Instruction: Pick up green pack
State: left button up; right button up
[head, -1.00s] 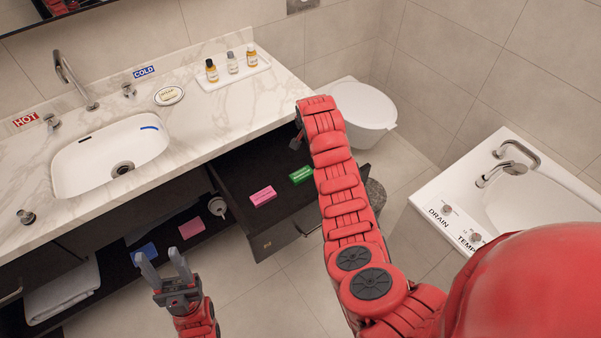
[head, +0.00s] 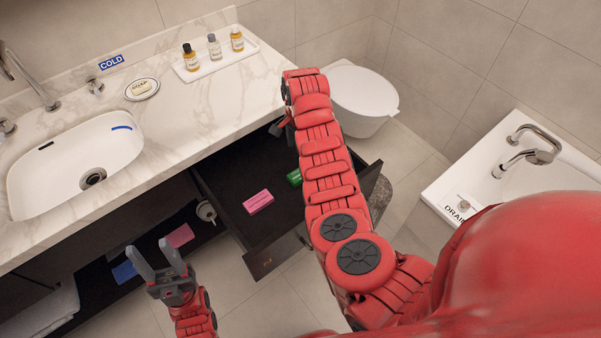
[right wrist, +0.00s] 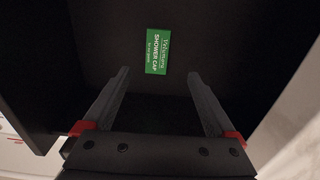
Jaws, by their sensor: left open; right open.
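The green pack (head: 294,177), labelled as a shower cap, lies in the open dark drawer. My right arm partly covers it in the head view. In the right wrist view the green pack (right wrist: 157,51) lies flat beyond the fingertips, roughly centred between them. My right gripper (right wrist: 158,82) is open and empty, pointing down into the drawer, apart from the pack. In the head view it is mostly hidden behind its arm. My left gripper (head: 157,251) is open and empty, in front of the cabinet at lower left.
A pink pack (head: 258,202) lies in the drawer (head: 262,262), left of the green one. A marble counter (head: 185,115) with a sink overhangs the drawer's back. A toilet (head: 355,98) stands behind my right arm. Pink and blue items lie on the lower shelf.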

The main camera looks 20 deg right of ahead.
send_over(300, 173)
notch_tip(300, 173, down, 6)
jog(key=shift+w, duration=0.15)
jog(key=f, duration=0.5)
jog(key=shift+s+b, duration=0.3)
jog(key=shift+w+f, duration=0.1)
jog(key=shift+f, duration=0.1)
jog(key=shift+c, duration=0.2)
jog(key=c, duration=1.4)
jog(key=shift+r, duration=0.15)
